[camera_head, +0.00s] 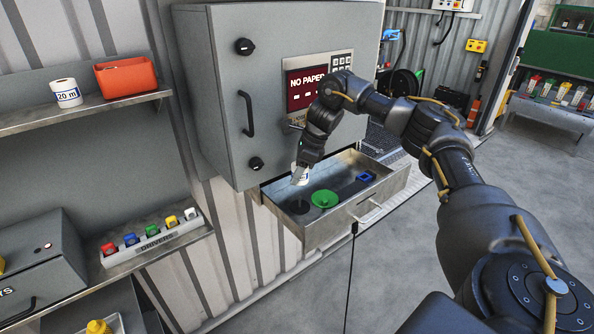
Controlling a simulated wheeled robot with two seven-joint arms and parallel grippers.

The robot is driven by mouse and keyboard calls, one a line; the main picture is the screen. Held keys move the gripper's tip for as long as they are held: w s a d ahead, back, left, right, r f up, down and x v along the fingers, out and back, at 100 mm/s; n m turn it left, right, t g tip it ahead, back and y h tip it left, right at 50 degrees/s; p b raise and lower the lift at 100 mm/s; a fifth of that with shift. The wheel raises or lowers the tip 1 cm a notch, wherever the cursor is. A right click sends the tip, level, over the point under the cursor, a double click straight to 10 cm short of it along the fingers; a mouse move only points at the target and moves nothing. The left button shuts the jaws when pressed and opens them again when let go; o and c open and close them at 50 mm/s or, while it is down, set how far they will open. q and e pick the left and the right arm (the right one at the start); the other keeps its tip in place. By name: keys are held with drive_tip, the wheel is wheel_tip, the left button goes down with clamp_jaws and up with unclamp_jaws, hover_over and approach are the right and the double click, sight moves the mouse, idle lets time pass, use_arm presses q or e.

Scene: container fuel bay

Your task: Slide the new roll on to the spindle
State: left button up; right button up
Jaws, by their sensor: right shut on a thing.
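My right gripper (301,170) points down over the open drawer (352,213) of the grey cabinet. It is shut on a small white roll (300,177), which sits at the drawer's left part, partly hidden by the fingers. Below it is a dark round spot (299,207). I cannot tell whether the roll touches anything. No spindle can be clearly made out. A green round piece (324,199) and a blue square piece (366,176) lie in the drawer to the right. The cabinet screen (306,88) reads "NO PAPER". My left gripper is not in view.
Another white roll marked "20 m" (66,93) stands on the left shelf (80,114) beside an orange bin (125,77). The cabinet (222,110) rises behind the drawer. Floor to the right is clear.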

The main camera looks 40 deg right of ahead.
wheel_tip(320, 180, down, 4)
drive_tip(key=b, duration=0.3)
drive_tip(key=shift+f, duration=0.65)
drive_tip(key=shift+f, duration=0.1)
idle(0.5)
drive_tip(key=shift+f, duration=0.55)
drive_tip(key=shift+f, duration=0.1)
drive_tip(key=shift+f+b, duration=0.4)
drive_tip(key=shift+f, duration=0.15)
drive_tip(key=shift+f, duration=0.65)
